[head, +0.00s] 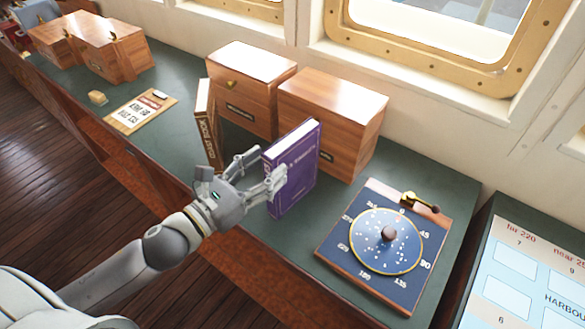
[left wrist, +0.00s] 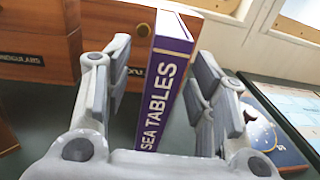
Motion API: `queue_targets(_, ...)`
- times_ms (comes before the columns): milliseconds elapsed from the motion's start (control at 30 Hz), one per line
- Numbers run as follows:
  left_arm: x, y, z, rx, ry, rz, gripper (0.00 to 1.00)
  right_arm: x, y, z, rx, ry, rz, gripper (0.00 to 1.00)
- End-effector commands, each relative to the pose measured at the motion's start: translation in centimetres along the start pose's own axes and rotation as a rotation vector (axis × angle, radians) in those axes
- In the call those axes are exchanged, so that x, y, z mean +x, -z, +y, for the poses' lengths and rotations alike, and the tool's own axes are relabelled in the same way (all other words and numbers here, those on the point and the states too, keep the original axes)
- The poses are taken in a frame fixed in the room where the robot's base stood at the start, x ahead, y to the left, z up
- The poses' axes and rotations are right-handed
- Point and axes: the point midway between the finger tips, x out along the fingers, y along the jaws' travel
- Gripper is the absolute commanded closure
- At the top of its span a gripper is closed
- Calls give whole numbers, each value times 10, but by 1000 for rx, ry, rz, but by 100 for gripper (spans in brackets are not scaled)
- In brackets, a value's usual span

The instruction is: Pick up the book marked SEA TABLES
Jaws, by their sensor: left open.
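The purple book marked SEA TABLES (head: 294,168) stands upright on the green counter, in front of the wooden boxes. In the left wrist view its spine (left wrist: 165,85) with white lettering faces me. My left gripper (head: 262,172) is open at the book. The lower end of the spine is hidden behind the gripper's palm. My right gripper is not in view.
A brown book (head: 206,122) stands left of my gripper. Two wooden boxes (head: 250,92) (head: 332,112) stand behind. A dial board (head: 350,235) lies to the right, near a chart panel (head: 520,262). A clipboard (head: 140,111) lies at left. Green counter (head: 180,150) shows between.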

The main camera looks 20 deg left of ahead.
Motion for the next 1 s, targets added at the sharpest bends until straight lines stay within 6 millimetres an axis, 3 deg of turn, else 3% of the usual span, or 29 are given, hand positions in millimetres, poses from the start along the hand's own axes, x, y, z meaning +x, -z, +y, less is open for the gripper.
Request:
queue_targets(133,17,-3,1,-3,-2,-3,48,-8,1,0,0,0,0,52)
queue_targets(467,36,-5,-1,-5,-3,-1,48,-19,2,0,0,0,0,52)
queue_targets(733,71,-8,-4,-4,-2,0,48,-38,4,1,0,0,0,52)
queue_targets(1000,78,-5,-4,-3,-1,2,48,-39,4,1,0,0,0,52)
